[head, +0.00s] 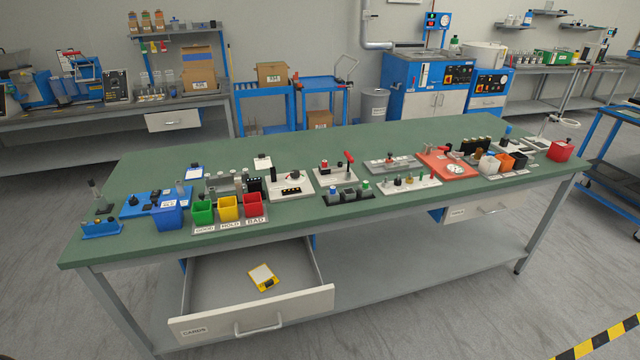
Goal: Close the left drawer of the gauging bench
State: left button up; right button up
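The gauging bench (330,229) has a green top and a grey frame. Its left drawer (215,281) is pulled well out below the top, toward me. The drawer's pale front (290,312) carries a "CARDS" label and a grey bar handle (259,329). A yellow item with a pale face (263,276) lies inside on the drawer floor. The bench's right drawer (482,208) looks shut or nearly so. Neither of my grippers shows in the head view.
Green, yellow and red bins (228,207) stand near the bench's front edge above the drawer, among gauges and fixtures. A lower shelf (420,267) runs under the bench. The floor in front is clear, with black-yellow tape (600,342) at the lower right.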

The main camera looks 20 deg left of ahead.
aim_at(220, 298)
jog(key=u, duration=1.15)
jog(key=k, duration=0.5)
jog(key=z, duration=1)
jog(key=i, duration=0.7)
jog(key=u, duration=1.15)
